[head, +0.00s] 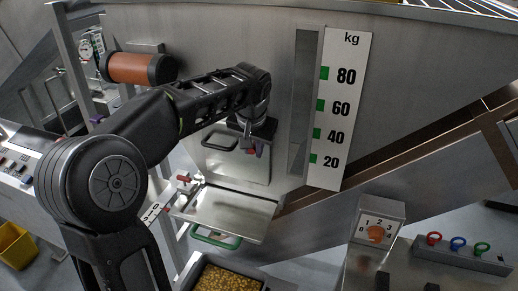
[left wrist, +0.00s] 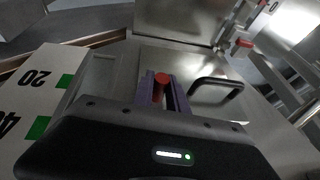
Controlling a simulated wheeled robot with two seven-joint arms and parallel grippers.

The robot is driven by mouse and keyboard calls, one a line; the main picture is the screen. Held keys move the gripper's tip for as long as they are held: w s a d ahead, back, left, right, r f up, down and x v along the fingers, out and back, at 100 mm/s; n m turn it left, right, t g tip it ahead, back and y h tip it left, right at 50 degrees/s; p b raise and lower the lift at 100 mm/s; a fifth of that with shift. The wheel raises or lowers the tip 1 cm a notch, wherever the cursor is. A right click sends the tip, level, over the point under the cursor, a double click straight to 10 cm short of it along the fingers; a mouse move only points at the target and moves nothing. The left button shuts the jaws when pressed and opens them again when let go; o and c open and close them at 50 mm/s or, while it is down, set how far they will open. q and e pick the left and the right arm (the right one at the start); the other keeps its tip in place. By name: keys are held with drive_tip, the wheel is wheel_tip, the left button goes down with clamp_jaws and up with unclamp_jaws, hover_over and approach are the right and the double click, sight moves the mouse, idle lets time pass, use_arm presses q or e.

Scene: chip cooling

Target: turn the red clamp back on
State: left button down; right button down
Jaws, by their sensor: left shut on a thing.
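My left gripper (head: 250,146) is in front of the steel hopper wall, beside a panel with a black handle (head: 218,142). In the left wrist view its purple fingers (left wrist: 163,92) are shut on a red clamp end (left wrist: 162,80), which lies between them; the fingers hide the rest of it. The red end also shows small under the gripper in the head view (head: 251,151). A second red-tipped clamp (head: 184,179) stands at the left edge of an open steel flap; it also shows in the left wrist view (left wrist: 243,43). My right gripper is not in view.
The open flap (head: 235,208) with a green handle (head: 215,240) sticks out below the panel. A bin of yellow chips (head: 228,280) stands beneath it. A kg scale (head: 340,110), a numbered dial box (head: 378,222) and colored rings (head: 458,243) are to the right.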

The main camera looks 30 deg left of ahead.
use_arm(q)
drive_tip(key=shift+a+y, duration=0.2)
drive_tip(key=shift+y, duration=0.1)
drive_tip(key=shift+s, duration=0.1)
drive_tip(key=c, duration=1.3)
unclamp_jaws()
drive_tip(key=shift+r, duration=0.1)
drive_tip(key=b+v, duration=0.1)
drive_tip(key=v, duration=0.6)
drive_tip(key=shift+d+r, duration=0.1)
drive_tip(key=shift+r, duration=0.15)
